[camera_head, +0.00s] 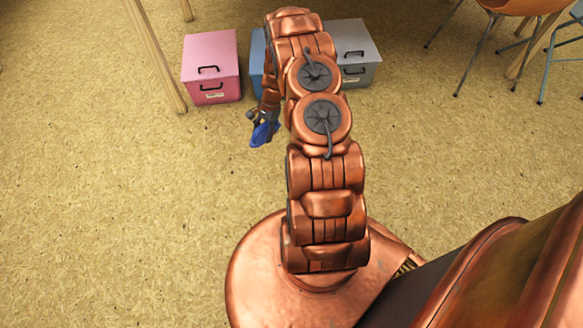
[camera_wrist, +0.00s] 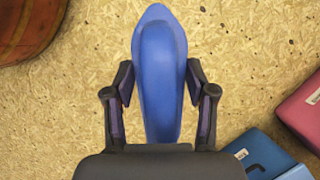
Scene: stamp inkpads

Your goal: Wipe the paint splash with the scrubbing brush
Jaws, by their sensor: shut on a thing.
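The scrubbing brush (camera_head: 264,133) shows in the head view as a small blue thing at the end of my copper arm, above the floor. In the wrist view its smooth, long blue body (camera_wrist: 159,70) points up the picture between the two dark fingers. My gripper (camera_wrist: 159,88) is shut on it, one finger on each side. In the head view my gripper (camera_head: 261,118) is small, left of my arm links and in front of the boxes. Bristles are not visible. No paint splash shows in either view; my arm and base hide part of the floor.
A pink box (camera_head: 211,66), a blue box (camera_head: 257,60) mostly behind my arm, and a grey box (camera_head: 356,50) stand in a row. Wooden legs (camera_head: 155,55) rise at upper left. Chairs (camera_head: 520,8) stand at upper right. The speckled floor (camera_head: 100,200) at left is clear.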

